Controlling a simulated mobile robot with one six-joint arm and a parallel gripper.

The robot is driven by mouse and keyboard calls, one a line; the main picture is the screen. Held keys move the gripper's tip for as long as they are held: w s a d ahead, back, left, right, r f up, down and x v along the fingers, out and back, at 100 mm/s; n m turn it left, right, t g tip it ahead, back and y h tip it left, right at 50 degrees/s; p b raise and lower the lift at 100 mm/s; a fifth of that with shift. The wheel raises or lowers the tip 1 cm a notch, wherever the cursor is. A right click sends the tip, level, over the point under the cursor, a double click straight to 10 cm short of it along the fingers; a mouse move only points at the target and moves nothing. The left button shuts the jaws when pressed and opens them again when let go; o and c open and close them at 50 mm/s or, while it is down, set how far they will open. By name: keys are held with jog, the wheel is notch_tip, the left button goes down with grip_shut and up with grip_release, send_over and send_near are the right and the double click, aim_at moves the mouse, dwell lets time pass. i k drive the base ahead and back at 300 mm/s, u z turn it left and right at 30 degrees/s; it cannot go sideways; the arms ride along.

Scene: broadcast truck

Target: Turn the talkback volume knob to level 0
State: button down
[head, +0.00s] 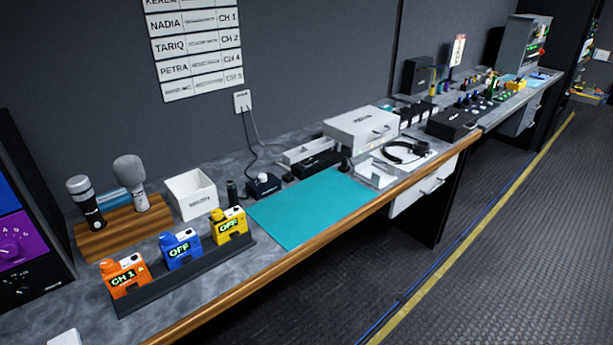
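No label reading talkback can be made out, so I cannot tell which knob is the talkback volume knob. A dark rack unit at the left edge has a purple panel (14,238) with a round purple knob (9,248) and small white marks around it. Its pointer setting is too small to read. Below it is a black knob (17,290) on a dark panel. A small black box (263,186) with a pale round top sits on the counter, with a cable to the wall socket. My gripper is not in view.
Orange (125,279), blue (181,250) and yellow (229,226) packs stand in a black rack. Two microphones (131,185) stand on a wooden board. A teal mat (310,208) is bare. A headset (405,152) lies farther right. Floor (490,270) before the counter is clear.

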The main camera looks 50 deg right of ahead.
aim_at(262, 178)
jog(key=u, duration=0.2)
jog(key=k, duration=0.15)
jog(key=z, duration=1.35)
jog(key=k, duration=0.9)
jog(key=u, duration=0.15)
jog(key=i, duration=0.8)
jog(key=z, duration=0.05)
